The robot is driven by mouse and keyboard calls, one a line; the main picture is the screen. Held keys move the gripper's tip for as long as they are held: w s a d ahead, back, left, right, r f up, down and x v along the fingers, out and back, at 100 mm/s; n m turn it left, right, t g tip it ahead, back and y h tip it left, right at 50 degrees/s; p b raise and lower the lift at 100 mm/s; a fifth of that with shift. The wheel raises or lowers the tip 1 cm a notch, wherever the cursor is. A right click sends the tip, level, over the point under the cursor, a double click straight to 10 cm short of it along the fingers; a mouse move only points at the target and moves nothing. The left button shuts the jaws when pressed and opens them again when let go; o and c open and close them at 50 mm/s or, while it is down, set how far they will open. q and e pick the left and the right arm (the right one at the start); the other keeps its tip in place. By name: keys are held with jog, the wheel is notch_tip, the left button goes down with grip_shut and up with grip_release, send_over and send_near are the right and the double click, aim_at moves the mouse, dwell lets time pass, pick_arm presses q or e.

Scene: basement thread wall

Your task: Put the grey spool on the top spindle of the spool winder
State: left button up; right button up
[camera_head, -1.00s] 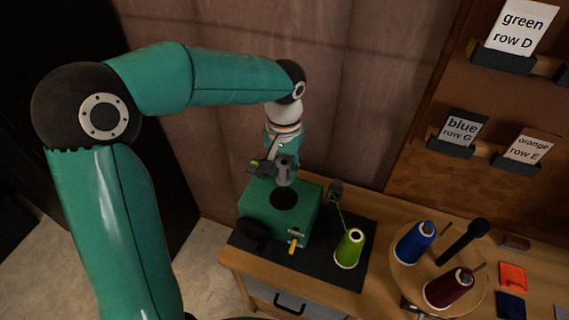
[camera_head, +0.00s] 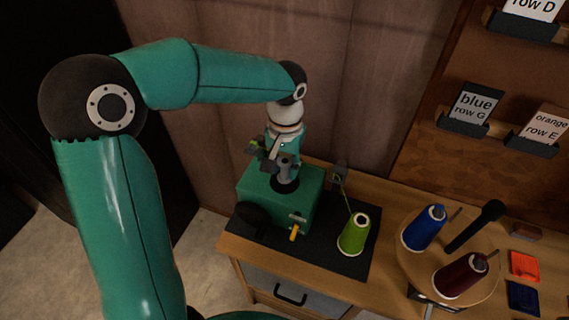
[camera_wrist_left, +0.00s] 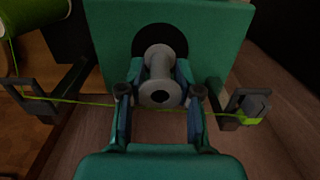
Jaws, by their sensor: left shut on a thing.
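The grey spool (camera_wrist_left: 160,68) is between the fingers of my left gripper (camera_wrist_left: 160,100), which is shut on it. In the left wrist view, the spool stands out from the black disc on the teal spool winder (camera_wrist_left: 105,45). In the head view my left gripper (camera_head: 283,165) is over the top of the winder (camera_head: 310,195), close to the black disc. The top spindle is hidden, so I cannot tell whether the spool is around it. A green thread (camera_wrist_left: 75,104) crosses near the gripper fingers. My right gripper is not in view.
A green cone (camera_head: 354,235) stands on the dark mat (camera_head: 335,262), right of the winder. A blue cone (camera_head: 424,228) and a dark red cone (camera_head: 460,275) stand on a round wooden stand farther right. A wooden wall is behind.

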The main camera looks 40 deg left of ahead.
pick_arm(q)
jog(key=shift+s+f, duration=0.1)
jog(key=shift+f, duration=0.05)
dwell(0.5)
jog(key=shift+f+b, duration=0.15)
jog(key=shift+b, duration=0.15)
jog(key=o, duration=0.8)
